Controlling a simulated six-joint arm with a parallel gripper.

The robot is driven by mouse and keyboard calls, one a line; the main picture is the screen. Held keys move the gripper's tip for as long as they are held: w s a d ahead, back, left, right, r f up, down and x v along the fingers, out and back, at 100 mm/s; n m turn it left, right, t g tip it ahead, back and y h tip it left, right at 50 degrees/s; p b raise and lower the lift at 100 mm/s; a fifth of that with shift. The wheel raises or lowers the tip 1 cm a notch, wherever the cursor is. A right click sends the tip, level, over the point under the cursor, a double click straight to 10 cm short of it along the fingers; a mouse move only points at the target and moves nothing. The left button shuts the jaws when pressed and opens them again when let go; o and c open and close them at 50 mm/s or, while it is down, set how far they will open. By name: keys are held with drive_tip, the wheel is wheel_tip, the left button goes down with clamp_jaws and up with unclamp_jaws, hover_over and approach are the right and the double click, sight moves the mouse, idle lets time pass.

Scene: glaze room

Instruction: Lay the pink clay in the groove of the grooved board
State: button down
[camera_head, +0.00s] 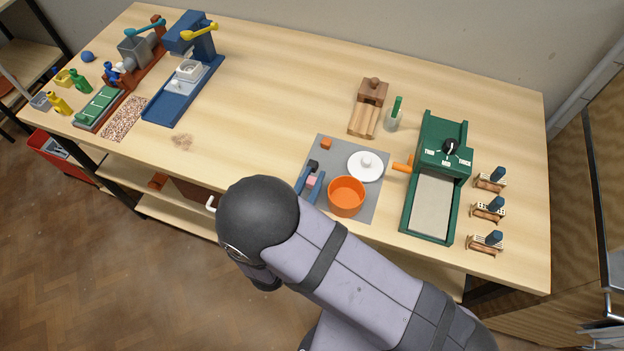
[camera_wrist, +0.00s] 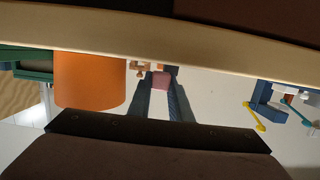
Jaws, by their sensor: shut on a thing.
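The pink clay (camera_head: 312,182) is a small block between the two blue fingers of my gripper (camera_head: 310,183), over the left part of the grey mat. In the wrist view the clay (camera_wrist: 160,82) sits between the fingertips (camera_wrist: 160,84), with a finger on each side. I cannot tell how high it is above the mat. A pale wooden board with lengthwise grooves (camera_head: 363,121) lies farther back and to the right, apart from my gripper. A darker wooden block with a knob (camera_head: 373,91) stands at its far end.
A green press (camera_head: 435,185) stands right. A glass (camera_head: 393,122) stands beside the board. The table's middle is clear.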

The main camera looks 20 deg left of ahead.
drive_tip(key=shift+f, duration=0.55)
drive_tip(key=shift+f, duration=0.1)
drive_tip(key=shift+f, duration=0.1)
drive_tip(key=c, duration=1.6)
unclamp_jaws()
drive_tip(key=shift+r, duration=0.2)
drive_tip(key=s, duration=0.3)
drive_tip(key=s+r+b, duration=0.1)
drive_tip(key=s, duration=0.2)
drive_tip(key=s+r+b, duration=0.1)
drive_tip(key=s, duration=0.3)
drive_tip(key=shift+s, duration=0.1)
drive_tip(key=shift+o, duration=0.4)
drive_tip(key=shift+s+r+b, duration=0.2)
drive_tip(key=shift+s+b, duration=0.15)
drive_tip(key=shift+s, duration=0.45)
